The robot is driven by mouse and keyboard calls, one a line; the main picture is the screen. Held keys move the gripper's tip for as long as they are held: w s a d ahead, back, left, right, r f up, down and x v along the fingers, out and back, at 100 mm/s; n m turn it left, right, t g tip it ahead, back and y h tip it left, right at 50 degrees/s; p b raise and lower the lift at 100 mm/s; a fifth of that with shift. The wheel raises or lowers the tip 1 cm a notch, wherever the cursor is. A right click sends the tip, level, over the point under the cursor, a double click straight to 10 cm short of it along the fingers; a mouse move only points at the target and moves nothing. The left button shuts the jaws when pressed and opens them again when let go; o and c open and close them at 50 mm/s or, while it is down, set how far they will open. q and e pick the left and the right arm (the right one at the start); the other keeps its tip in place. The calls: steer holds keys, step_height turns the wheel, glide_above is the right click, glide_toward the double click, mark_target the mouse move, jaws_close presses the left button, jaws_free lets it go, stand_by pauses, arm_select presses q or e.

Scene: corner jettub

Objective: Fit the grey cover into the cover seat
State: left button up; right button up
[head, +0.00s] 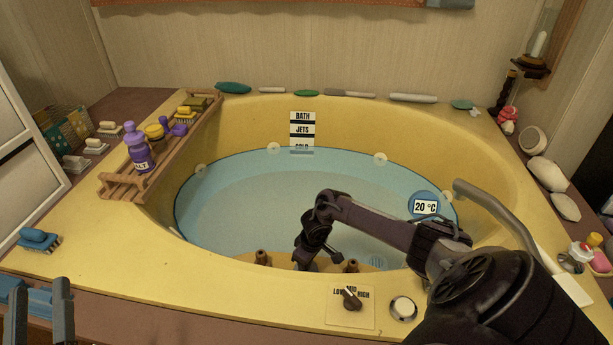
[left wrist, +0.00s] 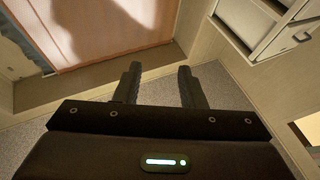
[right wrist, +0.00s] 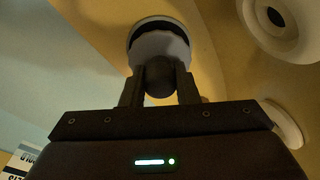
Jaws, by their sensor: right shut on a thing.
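My right gripper (right wrist: 160,92) is shut on the dark round knob (right wrist: 160,76) of the grey cover (right wrist: 158,48). The pale grey disc lies just beyond the fingers, at a white-rimmed round seat (right wrist: 133,38) in the yellow tub wall. A dark crescent of the seat's inside shows along the disc's upper edge, so the disc does not fill the opening in this view. I cannot tell how deep it sits. In the head view my right gripper (head: 304,262) reaches inside the tub's near wall, which hides cover and seat. My left gripper (left wrist: 158,85) is open and empty, away from the tub.
Another white ring with a dark centre (right wrist: 275,16) is at upper right in the right wrist view. The near rim bears a LOW-MID-HIGH dial (head: 350,298) and a round white fitting (head: 403,309). A wooden rack (head: 165,150) with bottles spans the left rim; a grey spout (head: 495,205) stands right.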

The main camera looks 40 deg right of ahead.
steer(key=shift+f, duration=0.45)
steer(key=shift+f+b, duration=0.35)
steer(key=shift+f, duration=0.3)
arm_select(q)
steer(key=r, duration=0.1)
steer(key=s+r+t, duration=0.1)
steer(key=r, duration=0.1)
steer(key=r+t+h, duration=0.1)
steer(key=shift+s+a+r, duration=0.15)
steer(key=shift+s+a, duration=0.15)
steer(key=shift+a, duration=0.1)
arm_select(e)
steer(key=o, duration=1)
steer(key=shift+o, duration=0.2)
